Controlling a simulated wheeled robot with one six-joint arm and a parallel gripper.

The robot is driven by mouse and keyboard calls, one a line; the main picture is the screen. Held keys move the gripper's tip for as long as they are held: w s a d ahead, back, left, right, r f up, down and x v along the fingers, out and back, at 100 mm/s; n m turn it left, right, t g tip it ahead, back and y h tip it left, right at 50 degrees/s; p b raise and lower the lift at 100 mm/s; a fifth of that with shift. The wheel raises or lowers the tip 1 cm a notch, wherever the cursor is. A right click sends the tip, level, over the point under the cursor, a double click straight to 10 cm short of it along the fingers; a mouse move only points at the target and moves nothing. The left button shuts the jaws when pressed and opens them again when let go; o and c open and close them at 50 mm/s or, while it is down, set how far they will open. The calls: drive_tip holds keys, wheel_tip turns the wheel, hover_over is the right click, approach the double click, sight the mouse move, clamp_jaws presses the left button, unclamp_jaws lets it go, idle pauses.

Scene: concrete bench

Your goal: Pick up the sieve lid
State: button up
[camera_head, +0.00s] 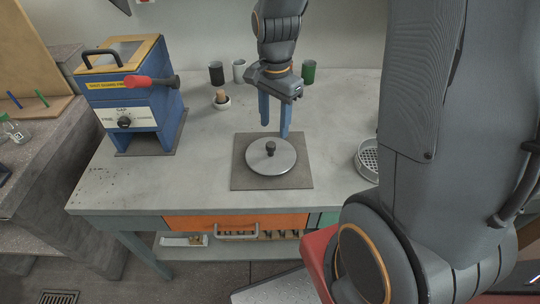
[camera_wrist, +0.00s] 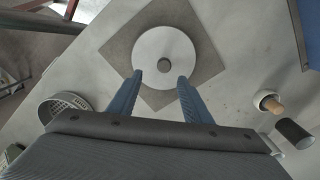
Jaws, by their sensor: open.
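The sieve lid (camera_head: 271,158) is a round grey metal disc with a dark knob (camera_head: 271,148) at its centre. It lies flat on a square dark mat (camera_head: 240,180) on the bench. It also shows in the wrist view (camera_wrist: 150,48), with the knob (camera_wrist: 164,66) in its middle. My gripper (camera_head: 274,130) has its blue fingers pointing down, above the bench just behind the lid in the head view. In the wrist view my gripper (camera_wrist: 160,76) is open, with its fingertips apart on either side below the knob. Nothing is between the fingers.
A round sieve (camera_head: 368,163) stands at the right, partly hidden by my arm. A blue machine (camera_head: 135,95) with a red-gripped handle stands at the left. Cups (camera_head: 216,73) and a small pot with a brush (camera_head: 221,101) stand behind. The bench left of the mat is clear.

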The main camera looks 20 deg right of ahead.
sight(271, 144)
drive_tip(key=shift+w+a+f+p, duration=0.15)
drive_tip(key=shift+f+p, duration=0.15)
drive_tip(key=shift+f, duration=0.95)
drive_tip(key=shift+a+f+p, duration=0.1)
drive_tip(key=shift+f+p, duration=0.25)
drive_tip(key=shift+f, duration=0.85)
drive_tip(key=shift+w+a+f+p, duration=0.15)
drive_tip(key=shift+f+p, duration=0.15)
drive_tip(key=shift+f, duration=0.95)
drive_tip(key=shift+c, duration=0.3)
clamp_jaws()
